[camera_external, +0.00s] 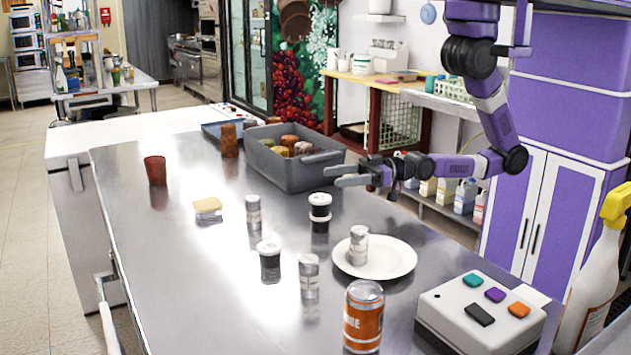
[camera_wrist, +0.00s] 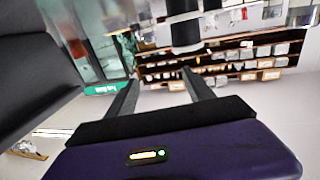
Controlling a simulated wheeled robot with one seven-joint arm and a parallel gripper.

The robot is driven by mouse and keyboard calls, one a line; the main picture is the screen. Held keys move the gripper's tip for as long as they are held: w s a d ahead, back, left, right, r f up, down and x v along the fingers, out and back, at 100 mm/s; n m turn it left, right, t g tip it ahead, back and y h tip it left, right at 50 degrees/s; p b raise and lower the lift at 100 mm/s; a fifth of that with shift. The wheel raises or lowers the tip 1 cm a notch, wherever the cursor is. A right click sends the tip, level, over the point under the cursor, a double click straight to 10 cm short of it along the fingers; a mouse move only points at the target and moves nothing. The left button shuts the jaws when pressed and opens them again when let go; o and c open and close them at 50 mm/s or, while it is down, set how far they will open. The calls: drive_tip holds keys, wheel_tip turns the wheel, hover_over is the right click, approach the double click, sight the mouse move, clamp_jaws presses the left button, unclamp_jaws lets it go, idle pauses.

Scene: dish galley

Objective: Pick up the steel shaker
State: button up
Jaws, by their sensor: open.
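Several small steel-looking shakers stand upright on the steel counter (camera_external: 215,290). One shaker (camera_external: 253,215) is left of centre. Another shaker (camera_external: 309,277) is nearer the front. A third shaker (camera_external: 358,246) stands on a white plate (camera_external: 398,262).
An orange can (camera_external: 363,318) and a button box (camera_external: 465,325) are in front. The grey bin (camera_external: 291,174) holds several cups. A sponge (camera_external: 207,205) and red cup (camera_external: 155,170) lie left. The counter's left front is clear.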

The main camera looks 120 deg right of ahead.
sight(244, 228)
drive_tip(key=w+d+r+g+p, duration=0.1)
drive_tip(key=w+d, duration=0.3)
drive_tip(key=w, duration=0.3)
drive_tip(key=w+d+r, duration=0.2)
drive_tip(key=w+d, duration=0.1)
drive_tip(key=w, duration=0.3)
drive_tip(key=f+g, duration=0.1)
drive_tip(key=f, duration=0.1)
drive_tip(key=w+f+g+y, duration=0.1)
drive_tip(key=f, duration=0.1)
drive_tip(key=a+f+n+y, duration=0.1)
drive_tip(key=shift+w+f+g, duration=0.2)
drive_tip(key=shift+f+g, duration=0.2)
drive_tip(key=shift+a+f, duration=0.1)
drive_tip(key=shift+f, duration=0.15)
drive_tip(key=shift+w+f, duration=0.2)
drive_tip(key=shift+w, duration=0.15)
drive_tip(key=x, duration=0.5)
drive_tip(key=shift+p, duration=0.35)
drive_tip(key=shift+a+f+p+x, duration=0.15)
drive_tip(key=shift+p+x, duration=0.1)
drive_tip(key=shift+x, duration=1.25)
drive_tip(key=shift+a+f+p+x, duration=0.1)
drive_tip(key=shift+a+p+x, duration=0.1)
drive_tip(key=shift+x, duration=1.35)
drive_tip(key=shift+d, duration=0.1)
clamp_jaws()
drive_tip(key=shift+r, duration=0.1)
